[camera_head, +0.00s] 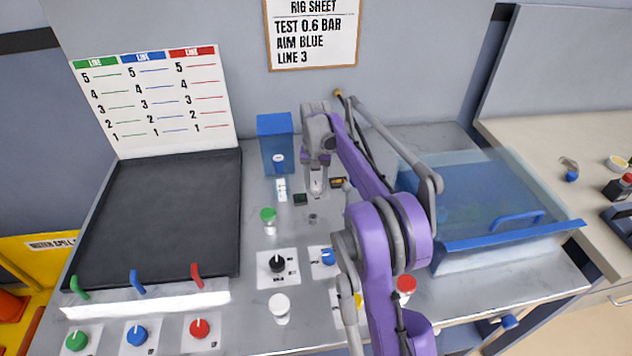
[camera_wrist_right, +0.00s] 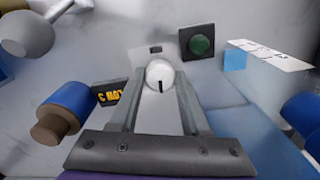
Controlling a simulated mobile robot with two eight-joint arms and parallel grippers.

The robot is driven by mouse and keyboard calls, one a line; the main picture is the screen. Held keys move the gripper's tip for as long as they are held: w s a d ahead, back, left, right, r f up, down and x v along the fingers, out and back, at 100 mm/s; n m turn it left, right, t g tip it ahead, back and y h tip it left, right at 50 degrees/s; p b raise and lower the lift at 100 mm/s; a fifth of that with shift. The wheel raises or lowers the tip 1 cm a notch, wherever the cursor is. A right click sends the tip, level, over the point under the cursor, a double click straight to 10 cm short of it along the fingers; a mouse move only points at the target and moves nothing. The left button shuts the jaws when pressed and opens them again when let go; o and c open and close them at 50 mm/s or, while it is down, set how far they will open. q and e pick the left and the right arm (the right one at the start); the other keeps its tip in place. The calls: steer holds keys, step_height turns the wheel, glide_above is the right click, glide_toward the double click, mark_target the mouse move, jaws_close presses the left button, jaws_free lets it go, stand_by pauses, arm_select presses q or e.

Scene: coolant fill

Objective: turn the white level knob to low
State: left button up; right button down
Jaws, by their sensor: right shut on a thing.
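The white level knob (camera_wrist_right: 160,73) is round, with a short black mark on its face pointing toward my wrist in the right wrist view. My right gripper (camera_wrist_right: 158,92) is shut on it, one finger on each side. A pale label plate with a dark patch (camera_wrist_right: 154,50) lies just beyond the knob; its wording is not readable. In the head view my right gripper (camera_head: 317,190) points down at the bench behind the front controls, and hides most of the knob. My left gripper is not in view.
A green button (camera_head: 300,199), a small dark display (camera_head: 338,183) and a blue tank (camera_head: 276,150) stand close around the gripper. A blue clear-topped bin (camera_head: 500,235) is to the right. Black, blue and white knobs or caps line the front. A dark panel (camera_head: 165,215) lies left.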

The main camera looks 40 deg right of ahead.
mark_target(316, 185)
stand_by(0.3)
steer(key=shift+c, duration=1.9)
jaws_free()
steer(key=shift+r, duration=0.1)
step_height(316, 185, up, 11)
steer(key=shift+f+p, duration=0.2)
steer(key=shift+p, duration=0.25)
steer(key=shift+s+f, duration=0.1)
